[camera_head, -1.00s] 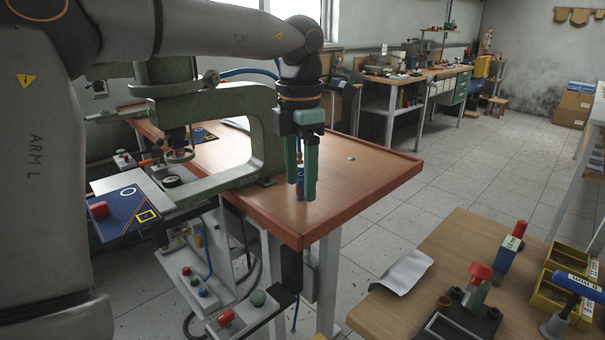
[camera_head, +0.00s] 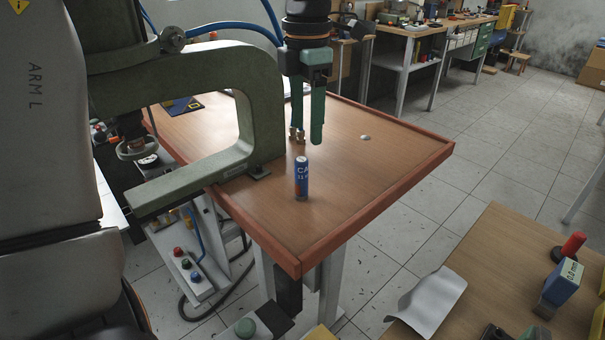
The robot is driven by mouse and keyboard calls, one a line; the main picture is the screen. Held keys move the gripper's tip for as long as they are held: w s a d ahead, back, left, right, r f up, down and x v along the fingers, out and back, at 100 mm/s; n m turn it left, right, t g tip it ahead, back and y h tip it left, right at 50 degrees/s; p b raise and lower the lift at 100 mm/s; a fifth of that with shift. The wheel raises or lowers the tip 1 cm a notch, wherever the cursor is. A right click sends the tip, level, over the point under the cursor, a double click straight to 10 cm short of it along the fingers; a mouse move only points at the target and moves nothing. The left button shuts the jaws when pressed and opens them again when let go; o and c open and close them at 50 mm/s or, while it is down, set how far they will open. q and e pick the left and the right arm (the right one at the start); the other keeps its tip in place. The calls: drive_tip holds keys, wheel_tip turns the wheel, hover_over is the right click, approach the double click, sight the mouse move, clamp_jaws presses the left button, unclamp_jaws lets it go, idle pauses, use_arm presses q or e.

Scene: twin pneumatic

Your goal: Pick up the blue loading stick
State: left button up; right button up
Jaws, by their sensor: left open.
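A blue cylinder (camera_head: 301,180) with a white label, lettered "CA", stands upright on the wooden table, near its front corner. It is the only blue stick-like thing I see; I cannot tell for sure that it is the loading stick. My left gripper (camera_head: 308,138) points down above and slightly behind the cylinder in the picture.
A green C-shaped press frame (camera_head: 262,115) stands left of the cylinder on the table (camera_head: 385,185), which has a raised red-brown rim. At right, a bench (camera_head: 500,250) holds a grey sheet (camera_head: 430,300) and a blue-and-white block (camera_head: 563,281). The table right of the cylinder is mostly clear.

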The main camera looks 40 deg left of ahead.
sight(305, 160)
use_arm(q)
wheel_tip(305, 160, down, 6)
drive_tip(key=shift+s+r+b, duration=0.1)
drive_tip(key=shift+b, duration=0.45)
wheel_tip(305, 160, down, 2)
drive_tip(key=shift+f, duration=0.1)
drive_tip(key=f, duration=0.2)
drive_tip(key=f+b, duration=0.1)
drive_tip(key=f, duration=0.1)
drive_tip(key=shift+s+a+f, duration=0.1)
drive_tip(key=shift+s+a, duration=0.05)
drive_tip(key=shift+a, duration=0.1)
clamp_jaws()
